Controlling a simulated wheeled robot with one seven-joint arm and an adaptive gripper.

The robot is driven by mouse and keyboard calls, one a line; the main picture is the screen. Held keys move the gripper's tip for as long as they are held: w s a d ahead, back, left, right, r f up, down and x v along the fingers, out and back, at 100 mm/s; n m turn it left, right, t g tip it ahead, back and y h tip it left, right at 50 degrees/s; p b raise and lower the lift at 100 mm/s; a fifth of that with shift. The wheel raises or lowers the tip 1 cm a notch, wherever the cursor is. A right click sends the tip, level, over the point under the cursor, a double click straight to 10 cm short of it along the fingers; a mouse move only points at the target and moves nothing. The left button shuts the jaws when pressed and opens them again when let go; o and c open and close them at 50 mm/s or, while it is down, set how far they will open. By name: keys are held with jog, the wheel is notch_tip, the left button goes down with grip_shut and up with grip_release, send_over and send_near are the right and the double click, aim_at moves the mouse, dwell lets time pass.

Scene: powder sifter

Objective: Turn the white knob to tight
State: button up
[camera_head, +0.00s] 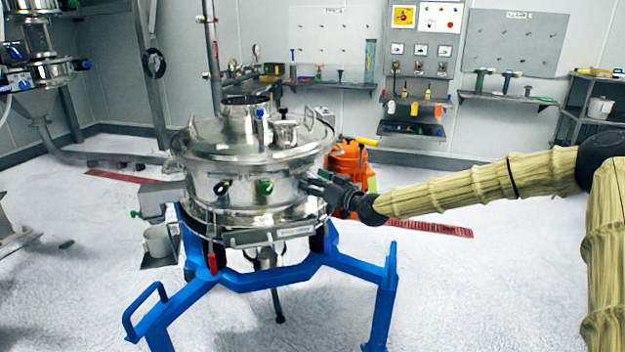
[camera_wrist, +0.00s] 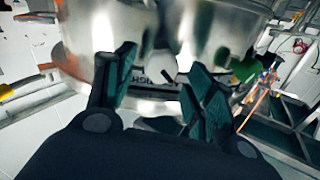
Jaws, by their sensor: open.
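The white knob (camera_wrist: 162,64) is on the steel side wall of the sifter (camera_wrist: 105,28) in the wrist view. It shows between the two finger pads of my gripper (camera_wrist: 160,68), slightly beyond their tips. I cannot tell whether a pad touches it. My gripper is open. In the head view my gripper (camera_head: 318,187) is at the right side of the round steel sifter (camera_head: 235,205). The white knob cannot be made out in that view.
A green knob (camera_wrist: 243,68) is right of my fingers in the wrist view. In the head view the sifter stands on a blue frame (camera_head: 300,264). An orange machine (camera_head: 347,162) stands close behind my gripper. The floor at front right is clear.

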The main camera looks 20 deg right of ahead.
jog(key=shift+w+a, duration=0.2)
jog(key=shift+w, duration=0.3)
jog(key=c, duration=1)
jog(key=shift+m+b, duration=0.3)
jog(key=shift+b, duration=0.05)
jog(key=m+b, duration=1)
jog(key=m, duration=0.1)
jog(key=m+b, duration=0.6)
jog(key=shift+w+d+f, duration=0.1)
jog(key=shift+d+f, duration=0.2)
jog(key=shift+r+m, duration=0.1)
jog(key=shift+m, duration=0.2)
